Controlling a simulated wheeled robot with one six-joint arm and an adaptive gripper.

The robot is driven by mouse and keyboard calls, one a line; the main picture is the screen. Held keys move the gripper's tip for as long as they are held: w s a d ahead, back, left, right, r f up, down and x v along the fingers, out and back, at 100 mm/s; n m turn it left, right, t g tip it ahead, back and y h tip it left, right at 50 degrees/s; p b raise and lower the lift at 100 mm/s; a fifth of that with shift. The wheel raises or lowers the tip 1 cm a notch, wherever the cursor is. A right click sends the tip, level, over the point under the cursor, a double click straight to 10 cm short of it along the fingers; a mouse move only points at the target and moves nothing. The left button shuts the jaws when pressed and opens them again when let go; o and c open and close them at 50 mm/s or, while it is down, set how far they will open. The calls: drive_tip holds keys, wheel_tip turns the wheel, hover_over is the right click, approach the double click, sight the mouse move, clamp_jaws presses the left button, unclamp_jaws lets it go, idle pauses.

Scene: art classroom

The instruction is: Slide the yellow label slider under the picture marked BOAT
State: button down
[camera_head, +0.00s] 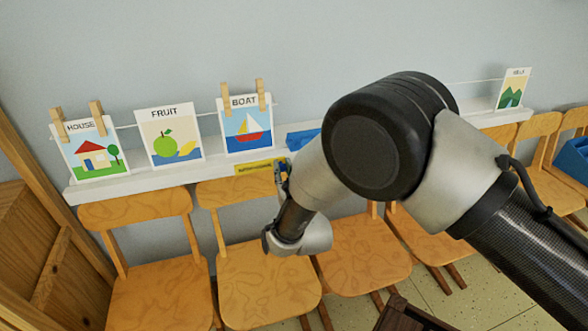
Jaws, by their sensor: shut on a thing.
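The yellow label slider (258,167) is on the front of the white ledge (140,181), below the picture marked BOAT (247,127). Its visible left end lies under the picture's lower edge, and its right end reaches a little past the picture's lower right corner. My gripper (281,170) is at the slider's right end, shut on it. The fingers are small and partly hidden by my wrist. The BOAT picture shows a red and yellow sailboat and hangs from two wooden clips.
The HILLS picture (513,89) is far right. A blue object (301,138) sits on the ledge, partly behind my arm. Several wooden chairs (263,281) stand below the ledge.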

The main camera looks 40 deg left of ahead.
drive_tip(key=shift+s, duration=0.1)
drive_tip(key=c, duration=1.3)
unclamp_jaws()
drive_tip(key=shift+o, duration=0.2)
drive_tip(key=v, duration=1.2)
